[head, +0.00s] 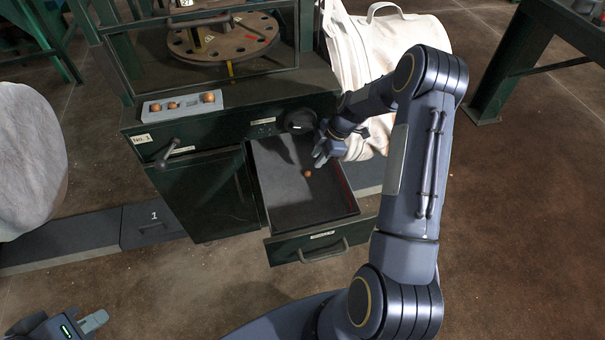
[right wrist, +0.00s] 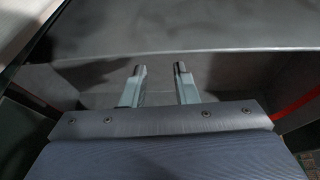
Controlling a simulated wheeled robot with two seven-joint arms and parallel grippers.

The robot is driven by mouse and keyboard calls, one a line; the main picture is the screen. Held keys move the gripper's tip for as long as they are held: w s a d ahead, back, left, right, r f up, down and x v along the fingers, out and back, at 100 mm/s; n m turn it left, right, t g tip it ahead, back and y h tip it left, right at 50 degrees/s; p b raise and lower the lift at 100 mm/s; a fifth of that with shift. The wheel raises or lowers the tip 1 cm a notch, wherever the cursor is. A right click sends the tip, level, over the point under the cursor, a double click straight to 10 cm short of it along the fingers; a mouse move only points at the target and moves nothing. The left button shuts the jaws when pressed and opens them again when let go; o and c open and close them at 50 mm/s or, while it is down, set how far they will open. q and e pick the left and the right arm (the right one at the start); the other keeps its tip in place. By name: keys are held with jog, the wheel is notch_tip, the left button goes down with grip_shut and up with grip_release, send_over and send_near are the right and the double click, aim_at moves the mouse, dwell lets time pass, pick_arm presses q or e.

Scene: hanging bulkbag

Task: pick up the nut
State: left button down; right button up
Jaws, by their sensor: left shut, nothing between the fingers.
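A small orange-brown nut (head: 308,173) lies on the floor of the open drawer (head: 335,208). My right gripper (head: 319,162) is over the drawer, just above and to the right of the nut in the head view. In the right wrist view its two fingers (right wrist: 159,70) stand apart with nothing between them. The nut does not show in that view. My left gripper (head: 97,321) is shut and empty at the bottom left of the head view, far from the drawer.
A grey tray (head: 155,115) with several similar brown pieces sits on the green cabinet (head: 205,195). The drawer walls surround the right gripper's space. A white bulk bag (head: 380,45) stands behind the right arm, and a pale rounded object (head: 30,155) is at left.

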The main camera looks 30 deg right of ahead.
aim_at(310, 172)
jog(key=x, duration=0.7)
jog(key=shift+s+d+f+b, duration=0.15)
jog(key=shift+d+f+b, duration=0.05)
jog(key=shift+b, duration=0.1)
jog(key=shift+c, duration=0.2)
grip_shut()
